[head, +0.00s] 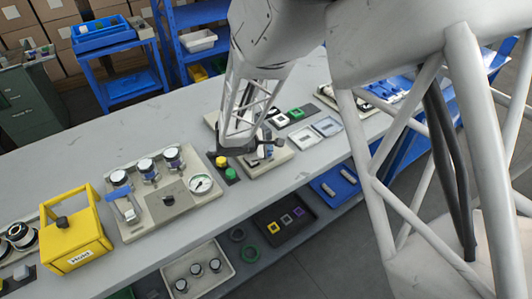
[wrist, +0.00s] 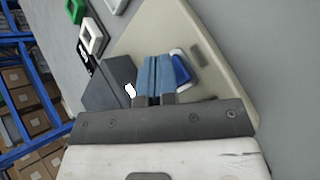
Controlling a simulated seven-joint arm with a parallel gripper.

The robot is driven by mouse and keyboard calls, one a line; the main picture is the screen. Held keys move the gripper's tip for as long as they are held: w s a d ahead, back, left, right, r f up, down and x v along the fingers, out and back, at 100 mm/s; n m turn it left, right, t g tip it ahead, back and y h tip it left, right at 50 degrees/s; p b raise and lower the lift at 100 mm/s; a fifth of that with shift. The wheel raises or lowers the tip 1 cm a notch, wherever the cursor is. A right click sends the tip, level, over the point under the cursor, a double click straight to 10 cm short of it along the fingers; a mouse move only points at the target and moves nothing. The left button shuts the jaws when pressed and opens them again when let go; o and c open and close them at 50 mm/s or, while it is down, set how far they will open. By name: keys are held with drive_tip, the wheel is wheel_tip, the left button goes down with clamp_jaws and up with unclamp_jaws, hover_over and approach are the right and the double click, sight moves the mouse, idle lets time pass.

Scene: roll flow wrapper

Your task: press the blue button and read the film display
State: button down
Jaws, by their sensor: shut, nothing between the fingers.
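In the wrist view, a blue button (wrist: 182,68) with a white surround sits on a beige base plate (wrist: 205,50), just right of my fingers and partly hidden by them. A dark grey box (wrist: 108,84) with a small white patch (wrist: 130,90) stands left of the fingers. I cannot tell whether the patch is the film display, and no reading is legible. My gripper (wrist: 156,62) is shut and empty, its two blue-grey fingers together over the plate. I cannot tell whether it touches anything. In the head view, my arm partly covers the same beige plate (head: 272,163).
A yellow and a green button (head: 231,173) stand left of the plate. Green, white and grey frames (head: 296,114) lie to the right. The front strip of the bench (head: 240,205) is clear.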

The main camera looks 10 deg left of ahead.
drive_tip(key=shift+f, duration=0.2)
drive_tip(key=shift+r, duration=0.25)
idle(0.5)
drive_tip(key=shift+r, duration=0.6)
drive_tip(key=shift+r, duration=0.15)
drive_tip(key=shift+r, duration=2.35)
